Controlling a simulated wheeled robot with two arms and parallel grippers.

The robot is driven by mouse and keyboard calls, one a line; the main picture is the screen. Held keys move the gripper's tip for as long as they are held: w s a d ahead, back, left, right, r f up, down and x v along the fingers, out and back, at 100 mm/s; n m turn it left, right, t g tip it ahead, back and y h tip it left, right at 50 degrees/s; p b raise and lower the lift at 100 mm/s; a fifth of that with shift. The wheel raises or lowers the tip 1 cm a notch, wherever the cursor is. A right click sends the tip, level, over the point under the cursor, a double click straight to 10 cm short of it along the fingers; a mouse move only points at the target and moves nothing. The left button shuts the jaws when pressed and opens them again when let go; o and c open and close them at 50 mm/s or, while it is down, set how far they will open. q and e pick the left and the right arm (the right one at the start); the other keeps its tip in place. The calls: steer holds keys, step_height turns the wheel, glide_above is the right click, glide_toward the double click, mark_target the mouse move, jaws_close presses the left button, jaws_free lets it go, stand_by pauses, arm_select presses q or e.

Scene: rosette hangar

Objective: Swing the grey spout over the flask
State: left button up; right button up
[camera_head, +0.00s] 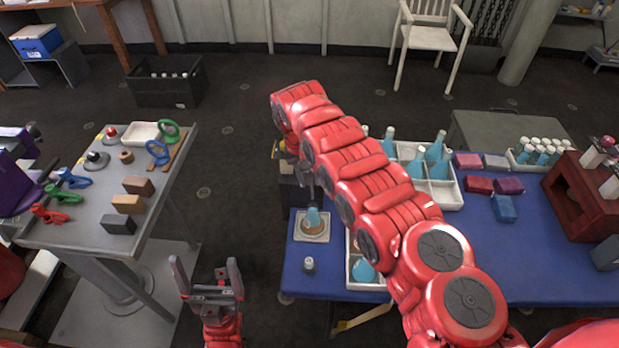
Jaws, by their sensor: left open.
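A small flask (312,216) with light-blue liquid stands upright on a round brown pad on a pale square tray (312,237), at the left end of the blue table. A narrow grey part that looks like the spout (316,191) shows just above the flask, beside a dark box-shaped stand (292,190). My right arm covers much of this area, so I cannot tell the spout's exact angle. My right arm reaches across the table to the stand; its gripper is mostly hidden there, and its fingers cannot be made out. My left gripper (205,268) is open and empty, in front of the gap between the tables.
The blue table (500,270) also holds a white divided tray (450,197) with blue flasks, a small bottle (309,265), coloured blocks and a dark-red rack (575,205). The grey table (90,225) at left holds clamps, blocks and rings. Open floor lies between the tables.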

steer(key=shift+r, duration=0.1)
step_height(320, 180, up, 17)
steer(key=a+p, duration=0.2)
steer(key=p, duration=0.6)
steer(key=shift+a, duration=0.4)
